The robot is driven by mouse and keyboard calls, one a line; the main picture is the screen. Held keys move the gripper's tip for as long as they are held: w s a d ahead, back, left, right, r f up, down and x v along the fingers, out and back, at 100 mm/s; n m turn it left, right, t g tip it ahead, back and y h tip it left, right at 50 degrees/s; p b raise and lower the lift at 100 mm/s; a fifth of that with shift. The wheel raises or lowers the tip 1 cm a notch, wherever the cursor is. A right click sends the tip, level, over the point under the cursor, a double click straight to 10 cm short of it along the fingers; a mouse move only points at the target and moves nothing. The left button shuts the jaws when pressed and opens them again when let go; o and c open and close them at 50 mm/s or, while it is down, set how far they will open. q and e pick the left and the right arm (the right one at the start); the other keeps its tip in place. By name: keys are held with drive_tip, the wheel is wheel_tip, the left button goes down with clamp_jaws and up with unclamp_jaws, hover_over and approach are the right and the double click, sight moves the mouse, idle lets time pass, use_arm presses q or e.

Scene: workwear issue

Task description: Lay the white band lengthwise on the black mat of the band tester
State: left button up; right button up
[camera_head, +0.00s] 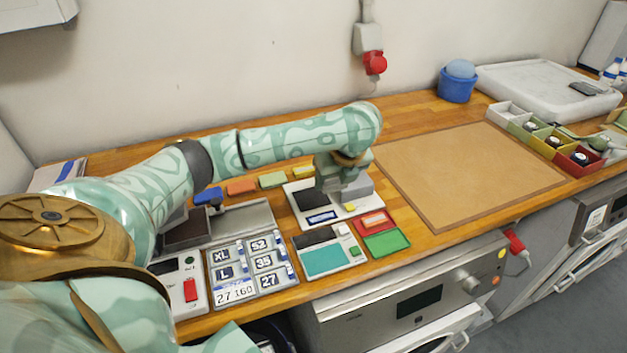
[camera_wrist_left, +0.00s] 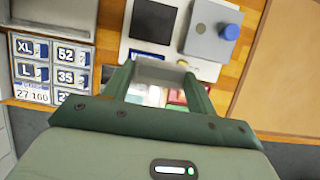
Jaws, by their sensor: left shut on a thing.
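The band tester (camera_head: 300,190) is a white plate with a black mat (camera_head: 309,199), a small blue-and-white strip along its front and a grey block at its right. In the left wrist view the black mat (camera_wrist_left: 152,20) is bare where it shows, and the grey block (camera_wrist_left: 205,42) bears a blue knob. My left gripper (camera_head: 340,184) is above the tester, in front of the grey block. It is shut on a pale piece (camera_wrist_left: 160,73), seemingly the white band, which spans between the fingers. The head view hides most of this piece. My right gripper is not in view.
A size-label board (camera_head: 250,265) and a teal-topped device (camera_head: 326,258) stand in front. Red and green trays (camera_head: 385,242) lie near the front edge. Coloured blocks (camera_head: 241,187) lie behind, left of the tester. A bare brown board (camera_head: 465,170) lies at the right.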

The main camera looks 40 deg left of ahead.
use_arm(q)
drive_tip(key=b, duration=0.6)
approach(311, 196)
drive_tip(key=shift+w+a+f, duration=0.25)
drive_tip(key=shift+a+f, duration=0.1)
drive_tip(key=shift+f, duration=0.1)
drive_tip(key=shift+w+a+f, duration=0.2)
drive_tip(key=shift+a+f, duration=0.15)
drive_tip(key=shift+f, duration=0.1)
drive_tip(key=b+x, duration=0.1)
drive_tip(key=x, duration=0.1)
drive_tip(key=b+x, duration=0.1)
drive_tip(key=x, duration=0.1)
drive_tip(key=shift+s+d+f+b, duration=0.25)
drive_tip(key=shift+d+b, duration=0.05)
drive_tip(key=shift+r, duration=0.2)
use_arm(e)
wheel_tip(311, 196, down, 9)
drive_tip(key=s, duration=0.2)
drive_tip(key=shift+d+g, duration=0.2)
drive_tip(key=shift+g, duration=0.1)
use_arm(q)
drive_tip(key=o, duration=0.9)
drive_tip(key=shift+o, duration=0.2)
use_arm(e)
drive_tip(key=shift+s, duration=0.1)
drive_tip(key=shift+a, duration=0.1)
